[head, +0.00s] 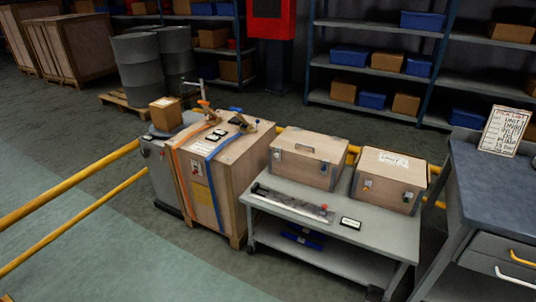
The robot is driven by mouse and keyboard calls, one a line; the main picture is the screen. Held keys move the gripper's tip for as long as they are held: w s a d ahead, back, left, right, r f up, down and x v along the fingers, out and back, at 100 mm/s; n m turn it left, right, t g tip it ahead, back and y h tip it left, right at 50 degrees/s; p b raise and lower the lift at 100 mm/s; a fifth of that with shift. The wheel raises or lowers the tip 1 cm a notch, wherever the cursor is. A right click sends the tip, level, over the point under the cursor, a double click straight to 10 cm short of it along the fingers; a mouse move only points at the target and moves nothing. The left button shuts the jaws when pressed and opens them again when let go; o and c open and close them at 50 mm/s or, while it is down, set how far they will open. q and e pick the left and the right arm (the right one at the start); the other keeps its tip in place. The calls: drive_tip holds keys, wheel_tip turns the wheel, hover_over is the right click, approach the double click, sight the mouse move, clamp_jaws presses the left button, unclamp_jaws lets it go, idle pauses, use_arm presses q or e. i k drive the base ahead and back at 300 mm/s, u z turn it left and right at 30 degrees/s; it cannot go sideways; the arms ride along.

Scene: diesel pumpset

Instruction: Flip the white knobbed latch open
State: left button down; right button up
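Two wooden boxes stand on the grey cart (360,232). The left box (313,149) has a dark handle on its front and a small latch at each front side: a pale one (276,155) at the left and a darker one (324,168) at the right. The right box (385,172) has a latch with an orange-red knob (367,184) and a latch with a green knob (407,196). The boxes' lids look shut. The latches are too small to tell surely which has a white knob. Neither of my grippers is in view.
A large strapped crate (231,178) with clamps on top stands left of the cart. A flat bar (292,202) and a black label (350,222) lie on the cart's front. A workbench (500,180) stands at the right. Yellow rails (75,187) cross the left floor.

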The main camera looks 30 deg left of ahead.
sight(277, 154)
drive_tip(key=k, duration=0.5)
drive_tip(key=u, duration=0.65)
drive_tip(key=i, duration=0.65)
drive_tip(key=u, duration=0.6)
drive_tip(key=i, duration=1.25)
drive_tip(key=z, duration=1.2)
drive_tip(key=i, duration=0.6)
drive_tip(key=z, duration=0.7)
